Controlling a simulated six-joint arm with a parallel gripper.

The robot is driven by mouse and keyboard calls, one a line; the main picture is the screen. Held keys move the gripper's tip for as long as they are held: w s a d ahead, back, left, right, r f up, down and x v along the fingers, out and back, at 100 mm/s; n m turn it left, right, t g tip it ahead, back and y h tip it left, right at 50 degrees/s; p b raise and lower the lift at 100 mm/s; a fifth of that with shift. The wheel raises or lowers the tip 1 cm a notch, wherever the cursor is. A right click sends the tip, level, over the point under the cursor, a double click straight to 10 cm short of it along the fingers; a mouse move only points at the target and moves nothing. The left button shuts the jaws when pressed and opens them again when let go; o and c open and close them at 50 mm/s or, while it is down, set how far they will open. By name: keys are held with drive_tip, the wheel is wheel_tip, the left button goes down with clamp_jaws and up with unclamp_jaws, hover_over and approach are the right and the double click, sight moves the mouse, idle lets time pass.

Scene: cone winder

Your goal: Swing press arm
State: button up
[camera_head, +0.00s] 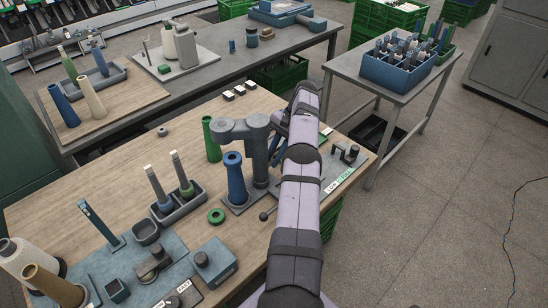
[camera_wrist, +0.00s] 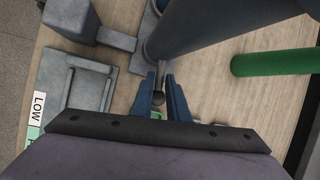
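The grey press (camera_head: 258,150) stands on the bench with its arm (camera_head: 240,128) reaching left above a blue cone (camera_head: 235,178). In the wrist view a thick dark press part (camera_wrist: 205,28) crosses the top. My gripper (camera_wrist: 161,85) points at the press from its far side; in the head view my own arm largely hides it. Its two blue fingers stand apart, with a small dark ball knob (camera_wrist: 158,98) between them. I cannot tell whether they press on the knob. Another ball knob (camera_head: 264,216) shows at the near side of the press.
A green cone (camera_head: 211,139) stands left of the press; it also shows in the wrist view (camera_wrist: 275,62). A small fixture with a LOW label (camera_head: 331,184) is right of the press.

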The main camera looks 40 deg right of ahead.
drive_tip(key=shift+o, duration=1.1)
drive_tip(key=shift+r, duration=0.85)
wheel_tip(320, 180, up, 6)
drive_tip(key=p, duration=0.4)
drive_tip(key=shift+r, duration=0.1)
wheel_tip(320, 180, up, 2)
drive_tip(key=p, duration=0.3)
drive_tip(key=shift+r, duration=0.1)
